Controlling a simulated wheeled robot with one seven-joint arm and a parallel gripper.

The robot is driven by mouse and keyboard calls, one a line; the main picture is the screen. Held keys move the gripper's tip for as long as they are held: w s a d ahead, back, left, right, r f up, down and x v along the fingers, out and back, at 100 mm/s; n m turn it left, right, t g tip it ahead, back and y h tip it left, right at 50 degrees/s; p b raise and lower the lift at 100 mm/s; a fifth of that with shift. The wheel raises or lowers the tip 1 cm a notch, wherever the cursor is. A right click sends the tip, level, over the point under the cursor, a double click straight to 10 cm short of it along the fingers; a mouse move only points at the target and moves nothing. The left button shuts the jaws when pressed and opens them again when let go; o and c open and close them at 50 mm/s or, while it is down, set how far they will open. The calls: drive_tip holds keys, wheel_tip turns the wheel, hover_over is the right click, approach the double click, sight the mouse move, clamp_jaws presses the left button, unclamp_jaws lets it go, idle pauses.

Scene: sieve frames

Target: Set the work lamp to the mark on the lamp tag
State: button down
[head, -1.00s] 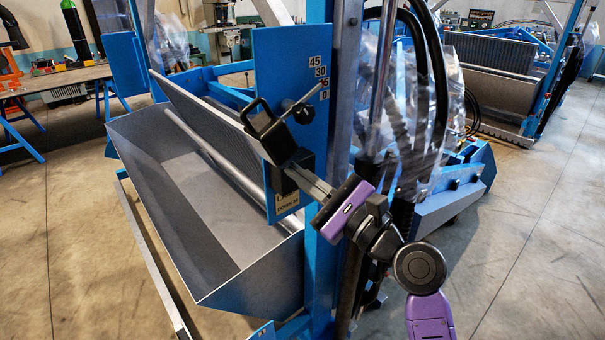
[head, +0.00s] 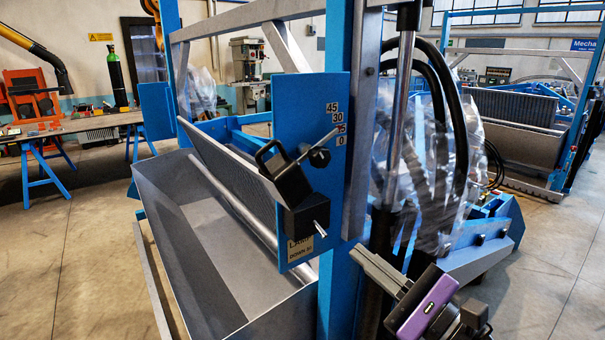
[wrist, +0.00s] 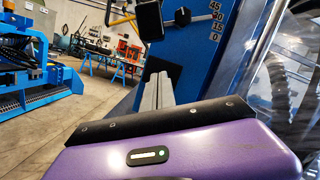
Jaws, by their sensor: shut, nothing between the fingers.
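The work lamp (head: 283,178) is a black head with a square frame, mounted on a blue upright plate (head: 300,115). A black block with a short silver stub (head: 318,226) sits below it.
A blue post (head: 338,285) stands between my gripper and the grey trough (head: 190,235). Black hoses (head: 455,110) and clear plastic wrap (head: 425,185) hang just right of the post. Open floor lies at the far right and left.

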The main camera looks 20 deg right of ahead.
wheel_tip(320, 180, up, 4)
drive_tip(key=w+a+n, duration=0.1)
drive_tip(key=a+n, duration=0.1)
drive_tip(key=n, duration=0.1)
wheel_tip(320, 180, up, 19)
drive_tip(key=n+t+h+p, duration=0.2)
drive_tip(key=n+t+p, duration=0.15)
drive_tip(key=n, duration=2.05)
hover_over(283, 172)
drive_tip(key=shift+s+d+f+t, duration=0.1)
drive_tip(key=shift+d+f+t, duration=0.1)
drive_tip(key=shift+t, duration=0.05)
wheel_tip(283, 172, down, 3)
drive_tip(key=shift+r, duration=0.1)
drive_tip(key=shift+a+f, duration=0.2)
drive_tip(key=shift+f, duration=0.65)
